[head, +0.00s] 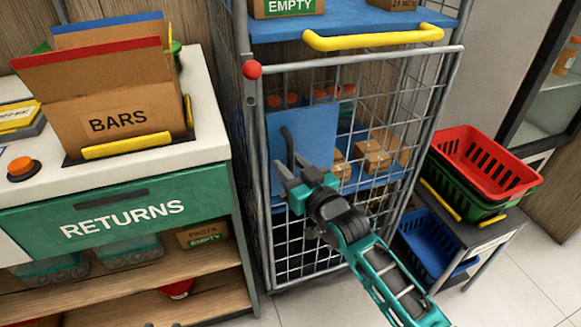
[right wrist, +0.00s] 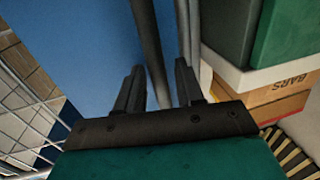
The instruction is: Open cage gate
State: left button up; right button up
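The cage gate (head: 345,240) is a wire mesh panel in a grey tube frame at the front of a roll cage. It looks shut. A red knob (head: 252,70) sits at its upper left corner. A blue plate (head: 315,135) on the gate's left part carries a dark upright handle bar (head: 288,145). My right gripper (head: 284,175) is at the lower part of this handle. In the right wrist view its fingers (right wrist: 158,88) are apart, with the handle bar (right wrist: 148,40) between them and a gap beside one finger. My left gripper is not in view.
A returns counter (head: 125,212) with a bars box (head: 118,115) stands close on the left. A low stand with red and blue baskets (head: 490,155) is on the right. Small boxes (head: 375,160) sit inside the cage. Clear floor (head: 520,275) lies at the lower right.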

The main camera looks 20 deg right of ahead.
grip_shut()
dwell(0.4)
